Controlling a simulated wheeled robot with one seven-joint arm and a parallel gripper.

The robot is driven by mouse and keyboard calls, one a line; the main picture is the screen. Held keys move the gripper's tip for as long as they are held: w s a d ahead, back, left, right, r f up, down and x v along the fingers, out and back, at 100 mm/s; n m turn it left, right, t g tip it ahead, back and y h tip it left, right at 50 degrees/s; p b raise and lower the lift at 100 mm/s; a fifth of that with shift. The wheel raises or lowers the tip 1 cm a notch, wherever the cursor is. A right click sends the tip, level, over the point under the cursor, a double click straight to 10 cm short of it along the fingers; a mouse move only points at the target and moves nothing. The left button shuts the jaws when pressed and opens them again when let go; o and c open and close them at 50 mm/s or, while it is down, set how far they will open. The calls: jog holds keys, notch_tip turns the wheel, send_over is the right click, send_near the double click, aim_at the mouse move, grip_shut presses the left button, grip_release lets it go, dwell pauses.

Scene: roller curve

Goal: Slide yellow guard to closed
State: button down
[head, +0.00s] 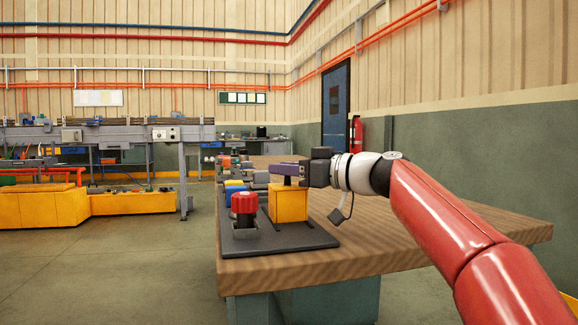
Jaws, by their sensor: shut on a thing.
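The yellow guard (289,204) is a box-like block on a dark grey base plate (270,239) at the near end of the wooden workbench. My gripper (282,170) reaches in from the right, level, directly above the guard. Its jaws are shut at the guard's top, where a small dark piece shows between them and the yellow box. The fingers partly hide this grip. A red knob (243,202) on a grey block stands just left of the guard on the same plate.
Behind the knob stand a blue and yellow part (234,188) and several small fixtures along the wooden bench (400,238). The bench top to the right is clear beneath my arm. A conveyor frame (110,133) and yellow bins (42,208) stand far left across open floor.

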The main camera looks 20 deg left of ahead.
jog(key=w+a+p, duration=0.1)
jog(key=w, duration=0.1)
jog(key=w+a+p, duration=0.1)
jog(key=w+p, duration=0.1)
jog(key=w+a+p, duration=0.1)
jog(key=w+p, duration=0.1)
jog(key=shift+a+r, duration=0.3)
jog(key=shift+a, duration=0.05)
jog(key=shift+w+a+f, duration=0.15)
jog(key=shift+w, duration=0.3)
jog(key=c, duration=1.2)
grip_release()
jog(key=shift+w+a+f, duration=0.1)
jog(key=shift+f, duration=0.05)
jog(key=shift+d+f, duration=0.1)
jog(key=shift+d, duration=0.35)
jog(key=b+v, duration=0.2)
jog(key=v, duration=0.5)
jog(key=shift+b, duration=0.35)
